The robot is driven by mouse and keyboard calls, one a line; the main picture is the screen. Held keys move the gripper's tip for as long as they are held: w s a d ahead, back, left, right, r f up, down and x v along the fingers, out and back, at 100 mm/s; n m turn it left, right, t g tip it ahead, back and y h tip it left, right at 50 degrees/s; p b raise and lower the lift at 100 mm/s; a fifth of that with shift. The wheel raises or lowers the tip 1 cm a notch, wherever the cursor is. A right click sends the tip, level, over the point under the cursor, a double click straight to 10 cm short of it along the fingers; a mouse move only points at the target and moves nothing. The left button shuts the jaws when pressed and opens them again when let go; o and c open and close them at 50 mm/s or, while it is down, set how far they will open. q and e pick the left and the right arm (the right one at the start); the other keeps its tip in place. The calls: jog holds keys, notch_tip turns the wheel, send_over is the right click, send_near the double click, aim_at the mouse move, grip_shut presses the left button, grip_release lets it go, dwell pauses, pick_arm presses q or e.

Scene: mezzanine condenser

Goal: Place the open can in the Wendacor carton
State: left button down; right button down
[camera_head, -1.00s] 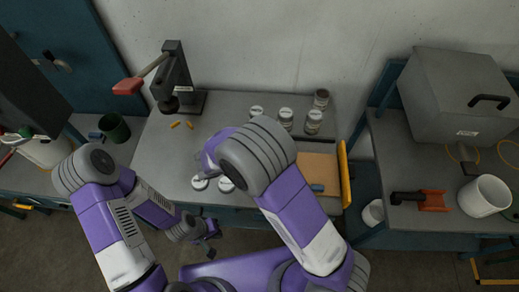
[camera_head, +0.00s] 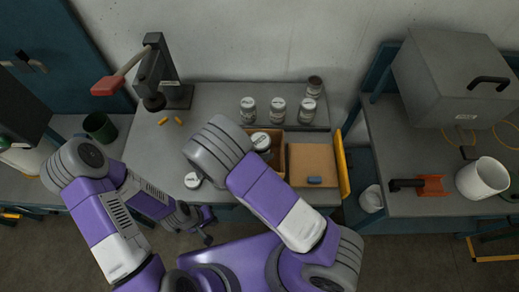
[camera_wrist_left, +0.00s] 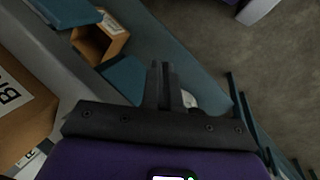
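A brown carton (camera_head: 278,160) stands on the grey bench, partly behind my right arm. A white-topped can (camera_head: 261,141) shows at its left part; I cannot tell whether it is inside or behind. Three pale-lidded cans (camera_head: 278,109) stand in a row behind. A dark-topped can (camera_head: 315,84) stands at the back right; it may be the open one. No Wendacor name is readable. My left gripper (camera_head: 207,237) is low in front of the bench; in the left wrist view its fingers (camera_wrist_left: 160,82) are together and empty. My right gripper is hidden behind its own arm.
A brown board (camera_head: 313,158) with a grey-blue block (camera_head: 314,181) lies right of the carton. A white round can or lid (camera_head: 193,180) is near the bench's front. A lever press (camera_head: 157,75) stands at back left. A white bucket (camera_head: 482,179) is on the right bench.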

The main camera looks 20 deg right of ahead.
jog(key=shift+f, duration=0.25)
jog(key=shift+f, duration=0.1)
jog(key=shift+f, duration=0.4)
jog(key=shift+s+f, duration=0.1)
jog(key=shift+f, duration=0.05)
grip_release()
jog(key=shift+s+f, duration=0.1)
jog(key=shift+f, duration=0.1)
